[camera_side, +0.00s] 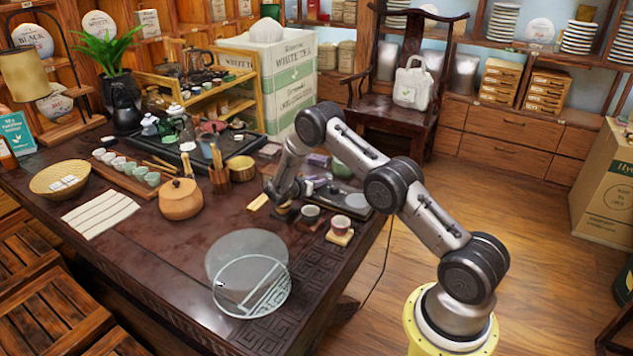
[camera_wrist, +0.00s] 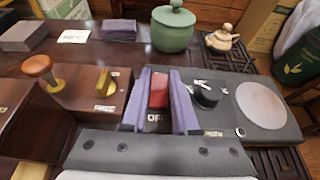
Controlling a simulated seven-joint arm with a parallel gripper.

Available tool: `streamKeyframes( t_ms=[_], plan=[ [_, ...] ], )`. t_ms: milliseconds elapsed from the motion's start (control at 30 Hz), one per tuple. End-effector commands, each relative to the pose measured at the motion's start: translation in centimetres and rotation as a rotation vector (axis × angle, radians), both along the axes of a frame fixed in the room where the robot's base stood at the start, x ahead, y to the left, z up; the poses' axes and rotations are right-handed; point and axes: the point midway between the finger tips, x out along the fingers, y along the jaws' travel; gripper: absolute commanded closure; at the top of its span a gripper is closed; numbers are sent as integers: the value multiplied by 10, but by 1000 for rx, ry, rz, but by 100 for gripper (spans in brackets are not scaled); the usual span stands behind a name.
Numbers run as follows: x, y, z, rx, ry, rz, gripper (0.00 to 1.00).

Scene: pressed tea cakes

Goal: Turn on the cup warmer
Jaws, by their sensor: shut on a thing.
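The cup warmer, a flat dark-grey unit, is on the right in the wrist view, with a black knob (camera_wrist: 207,95) and a pale round plate (camera_wrist: 264,102). A red switch-like part (camera_wrist: 159,88) stands left of the knob, above an "OFF" label (camera_wrist: 157,118). My gripper (camera_wrist: 161,98) has its two purple fingers on either side of the red part and is shut on it. Whether the red part belongs to the warmer's body is unclear, as the fingers hide its base. In the side view my gripper (camera_side: 283,208) is low at the table's right side, partly hidden.
A dark box with a yellow knob (camera_wrist: 104,82) and a wooden-knobbed lever (camera_wrist: 40,68) stand to the left.

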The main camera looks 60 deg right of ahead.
Motion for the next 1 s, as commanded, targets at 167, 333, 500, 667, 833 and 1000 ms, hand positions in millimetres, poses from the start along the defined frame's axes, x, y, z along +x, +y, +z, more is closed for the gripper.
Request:
streamKeyframes(
  t_ms=[167, 333, 500, 667, 833, 1000],
  plan=[
    [-1, -2, 1, 51, 0, -4, 100],
    [0, -2, 0, 100, 0, -1, 100],
    [0, -2, 0, 98, 1, -1, 100],
    [0, -2, 0, 98, 1, -1, 49],
    [0, -2, 0, 98, 0, -1, 43],
    [0, -1, 1, 97, 0, 0, 43]
  ],
)
